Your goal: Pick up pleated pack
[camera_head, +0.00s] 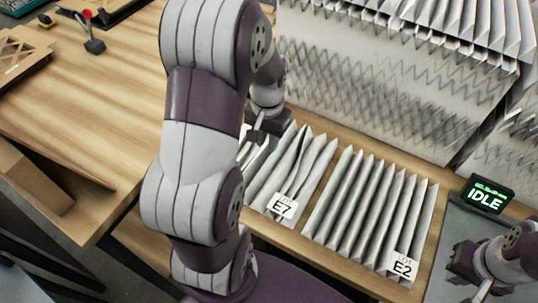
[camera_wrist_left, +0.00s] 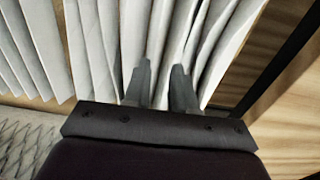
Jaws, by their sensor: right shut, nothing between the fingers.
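Two white pleated packs lie side by side on the wooden table. One has a tag "LOT E7" (camera_head: 312,165) and uneven, bent folds; the other is tagged "LOT E2" (camera_head: 365,200) and has regular folds. My left gripper (camera_head: 258,132) is at the far left end of the E7 pack, mostly hidden behind my own arm. In the left wrist view its fingers (camera_wrist_left: 161,85) stand a little apart among white pleats (camera_wrist_left: 205,40). Whether they press on a pleat cannot be told. My right gripper (camera_head: 480,285) is shut and empty at the lower right.
A panel with zigzag pleats (camera_head: 380,80) stands behind the packs. A small display reading "IDLE" (camera_head: 485,200) stands at the right. The wooden table (camera_head: 100,110) is mostly bare at left, with a cardboard piece (camera_head: 30,55) and small tools (camera_head: 92,42) at the back.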

